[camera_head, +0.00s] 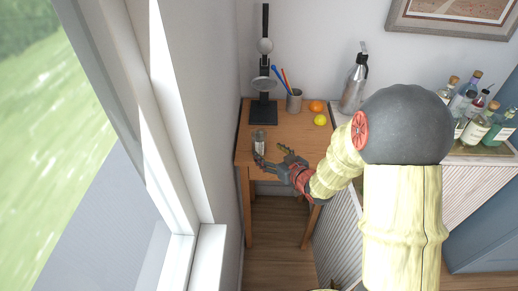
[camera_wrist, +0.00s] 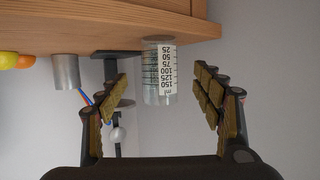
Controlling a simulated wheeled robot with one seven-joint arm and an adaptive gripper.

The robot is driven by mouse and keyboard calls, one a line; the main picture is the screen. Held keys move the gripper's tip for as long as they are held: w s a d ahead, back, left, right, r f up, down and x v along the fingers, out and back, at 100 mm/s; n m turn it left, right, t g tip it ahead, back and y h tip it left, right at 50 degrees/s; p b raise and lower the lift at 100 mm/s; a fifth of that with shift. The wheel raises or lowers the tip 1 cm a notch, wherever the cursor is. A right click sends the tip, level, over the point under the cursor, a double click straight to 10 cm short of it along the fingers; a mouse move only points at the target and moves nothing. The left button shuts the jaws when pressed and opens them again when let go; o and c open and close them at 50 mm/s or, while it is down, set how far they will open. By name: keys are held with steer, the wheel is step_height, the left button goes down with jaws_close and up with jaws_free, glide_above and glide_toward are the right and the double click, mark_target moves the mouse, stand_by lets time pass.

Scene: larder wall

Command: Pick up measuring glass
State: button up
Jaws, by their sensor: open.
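The measuring glass (camera_head: 260,141) is a small clear cylinder standing on the wooden table (camera_head: 279,148), near its front left edge. In the wrist view, which shows the scene upside down, the measuring glass (camera_wrist: 157,88) has a white scale with black numbers and appears between my fingers. My gripper (camera_head: 273,156) is open at the table's front edge, just in front of the glass. In the wrist view my gripper (camera_wrist: 161,82) has its two fingers spread wide, with nothing held. The fingers appear apart from the glass on both sides.
Behind the glass stands a black stand (camera_head: 263,108) with round discs. A grey cup (camera_head: 294,103) holds pens. An orange (camera_head: 316,106) and a yellow fruit (camera_head: 320,120) lie to the right. A silver flask (camera_head: 354,85) and several bottles (camera_head: 474,125) stand farther right. A wall is close on the left.

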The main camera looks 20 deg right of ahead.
mark_target(263, 148)
steer(key=shift+f+b+x, duration=0.2)
steer(key=shift+b+x, duration=0.1)
steer(key=shift+x, duration=0.85)
steer(key=b+x, duration=0.2)
steer(key=x, duration=0.3)
steer(key=shift+w+f, duration=0.1)
steer(key=shift+w, duration=0.2)
steer(key=shift+c, duration=1.1)
steer(key=c, duration=1.1)
steer(key=shift+c, duration=0.4)
